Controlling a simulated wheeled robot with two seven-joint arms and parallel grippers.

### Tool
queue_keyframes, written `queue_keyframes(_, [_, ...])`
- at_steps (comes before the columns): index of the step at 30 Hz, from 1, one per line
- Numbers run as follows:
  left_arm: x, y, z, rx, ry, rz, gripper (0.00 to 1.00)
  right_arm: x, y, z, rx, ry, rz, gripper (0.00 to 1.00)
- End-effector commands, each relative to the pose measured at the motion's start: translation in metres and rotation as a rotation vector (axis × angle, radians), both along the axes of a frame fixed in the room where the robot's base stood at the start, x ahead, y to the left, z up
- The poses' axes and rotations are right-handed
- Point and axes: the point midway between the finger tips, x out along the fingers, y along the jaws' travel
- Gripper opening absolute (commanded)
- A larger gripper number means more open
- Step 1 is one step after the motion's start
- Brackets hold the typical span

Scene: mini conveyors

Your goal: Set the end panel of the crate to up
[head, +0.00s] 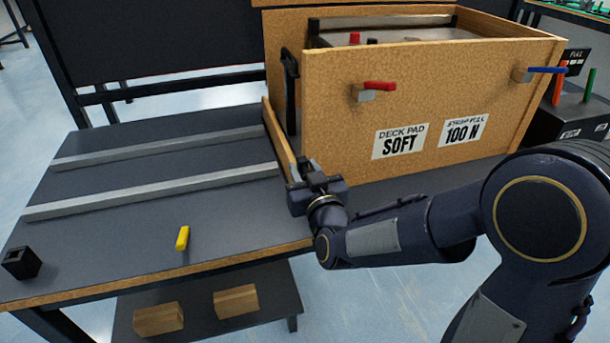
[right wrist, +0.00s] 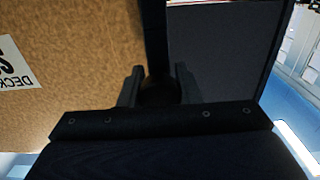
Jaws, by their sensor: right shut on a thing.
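The wooden crate (head: 335,130) stands on the table at the right of the head view. Its end panel (head: 276,138) is a thin wooden board at the crate's left end, seen almost edge-on, low and slanted beside the end. My right gripper (head: 305,172) is shut at the panel's near edge. In the right wrist view, the fingers (right wrist: 158,88) straddle a dark strip beside the crate's labelled side (right wrist: 75,60); the gripped spot is in shadow. My left gripper is not in view.
Red (head: 380,86) and blue (head: 548,70) levers stick out of the crate's front. Two metal rails (head: 150,190) cross the dark table (head: 120,240), left of the crate. A yellow piece (head: 182,238) and a black block (head: 21,263) stand near the table's front.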

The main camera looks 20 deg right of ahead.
Motion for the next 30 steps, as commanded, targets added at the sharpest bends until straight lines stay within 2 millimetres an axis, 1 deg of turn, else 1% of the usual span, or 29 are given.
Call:
queue_keyframes(1, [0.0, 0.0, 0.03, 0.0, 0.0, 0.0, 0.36, 0.002, -0.001, 0.041, 0.007, -0.024, -0.003, 0.0])
queue_keyframes(9, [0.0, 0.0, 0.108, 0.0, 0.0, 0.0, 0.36, 0.002, -0.001, 0.14, 0.007, -0.026, -0.005, 0.0])
queue_keyframes(15, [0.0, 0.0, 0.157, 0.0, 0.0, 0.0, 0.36, 0.002, -0.001, 0.2, 0.006, -0.025, -0.004, 0.0])
queue_keyframes(18, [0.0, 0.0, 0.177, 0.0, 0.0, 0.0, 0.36, 0.002, -0.001, 0.224, 0.005, -0.024, -0.005, 0.0])
queue_keyframes(21, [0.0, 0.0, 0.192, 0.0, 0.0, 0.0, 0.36, 0.002, -0.001, 0.243, 0.005, -0.024, -0.004, 0.0])
queue_keyframes(25, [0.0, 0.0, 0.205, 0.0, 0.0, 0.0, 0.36, 0.002, -0.001, 0.259, 0.004, -0.023, -0.005, 0.0])
queue_keyframes(30, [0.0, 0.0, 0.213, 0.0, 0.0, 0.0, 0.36, 0.002, -0.001, 0.269, 0.004, -0.022, -0.004, 0.0])
